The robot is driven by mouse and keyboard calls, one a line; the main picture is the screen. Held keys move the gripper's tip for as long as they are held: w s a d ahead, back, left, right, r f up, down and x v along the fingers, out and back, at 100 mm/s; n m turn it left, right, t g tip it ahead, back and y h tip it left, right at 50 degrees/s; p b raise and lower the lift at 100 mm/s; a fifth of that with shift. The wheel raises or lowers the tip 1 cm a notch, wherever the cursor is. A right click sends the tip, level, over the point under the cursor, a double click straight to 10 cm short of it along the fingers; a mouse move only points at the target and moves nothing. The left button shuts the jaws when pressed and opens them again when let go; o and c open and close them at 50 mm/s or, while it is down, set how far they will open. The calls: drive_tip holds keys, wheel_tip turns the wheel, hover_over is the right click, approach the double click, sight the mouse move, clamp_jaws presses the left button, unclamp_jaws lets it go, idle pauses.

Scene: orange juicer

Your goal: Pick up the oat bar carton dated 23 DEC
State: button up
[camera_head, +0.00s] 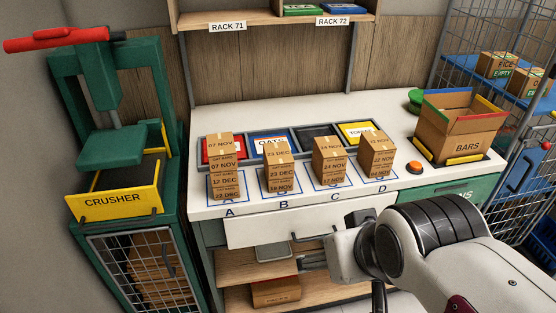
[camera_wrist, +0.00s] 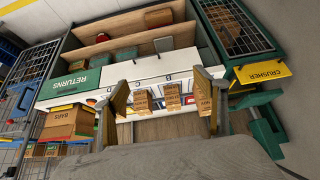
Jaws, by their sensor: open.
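Small brown cartons stand in stacks on the white counter, in outlined spots A to D. My gripper (camera_head: 313,262) is open and empty, in front of and below the counter edge. In the wrist view its fingers (camera_wrist: 162,82) stand wide apart, with stacks seen beyond them.
Coloured bins, one labelled OATS (camera_head: 268,138), lie behind the stacks. A green crusher (camera_head: 108,150) stands left. A shelf (camera_head: 270,20) hangs above.

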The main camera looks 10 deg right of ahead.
drive_tip(key=w+f+t, duration=0.2)
drive_tip(key=w+t, duration=0.3)
drive_tip(key=w, duration=1.8)
drive_tip(key=t, duration=0.2)
approach(281, 166)
wheel_tip(281, 166, up, 3)
drive_tip(key=w+f, duration=0.1)
drive_tip(key=w+f+t, duration=0.1)
drive_tip(key=w, duration=0.1)
drive_tip(key=w+f+t, duration=0.1)
drive_tip(key=w, duration=0.1)
drive_tip(key=shift+w+f, duration=0.15)
drive_tip(key=shift+f, duration=0.1)
drive_tip(key=shift+w+f+t, duration=0.25)
drive_tip(key=shift+f+t, duration=0.4)
drive_tip(key=shift+f, duration=0.2)
drive_tip(key=shift+w+f+t, duration=0.25)
drive_tip(key=shift+f+t, duration=0.4)
drive_tip(key=shift+f, duration=0.15)
drive_tip(key=shift+w, duration=1.3)
drive_tip(key=shift+w, duration=0.15)
